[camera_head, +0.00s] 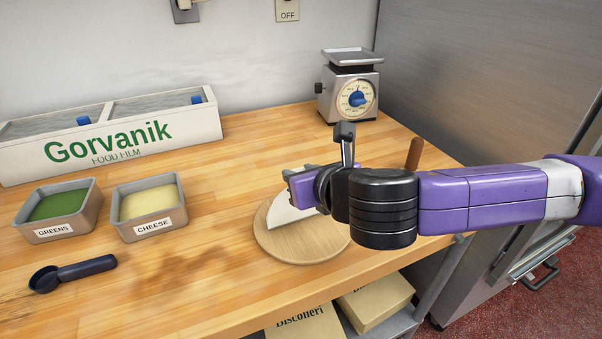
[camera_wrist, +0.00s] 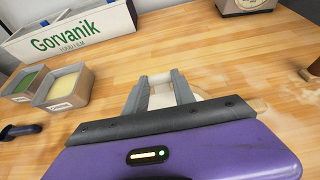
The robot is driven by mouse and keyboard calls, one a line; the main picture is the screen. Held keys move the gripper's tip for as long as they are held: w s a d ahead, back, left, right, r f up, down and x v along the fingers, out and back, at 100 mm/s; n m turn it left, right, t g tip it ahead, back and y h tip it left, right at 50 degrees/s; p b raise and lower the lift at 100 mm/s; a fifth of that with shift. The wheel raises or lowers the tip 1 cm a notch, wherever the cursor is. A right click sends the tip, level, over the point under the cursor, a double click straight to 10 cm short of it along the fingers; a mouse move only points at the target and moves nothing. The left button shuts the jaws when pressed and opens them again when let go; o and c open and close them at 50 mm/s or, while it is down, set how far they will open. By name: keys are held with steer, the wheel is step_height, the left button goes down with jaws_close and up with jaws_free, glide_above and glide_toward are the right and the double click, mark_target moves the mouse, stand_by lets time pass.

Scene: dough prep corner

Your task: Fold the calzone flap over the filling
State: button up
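A round wooden board (camera_head: 291,250) lies near the counter's front edge. Pale dough (camera_head: 284,212) shows on it, with its upper part hidden by my gripper; whether it stands up or lies folded I cannot tell. No filling is visible. My gripper (camera_head: 297,172) is over the board's back part, reaching in from the right. In the wrist view its grey fingers (camera_wrist: 157,92) are apart, with pale dough (camera_wrist: 161,98) showing between them. Whether they touch the dough I cannot tell.
Tubs of greens (camera_head: 58,228) and cheese (camera_head: 150,224) stand left of the board. A dark scoop (camera_head: 88,268) lies in front of them. A film box (camera_head: 110,148) and a scale (camera_head: 349,92) stand behind. A brown wooden handle (camera_head: 414,153) shows behind my arm.

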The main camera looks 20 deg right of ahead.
steer(key=o, duration=0.4)
steer(key=v, duration=0.7)
steer(key=shift+s+r, duration=0.2)
steer(key=shift+s, duration=0.15)
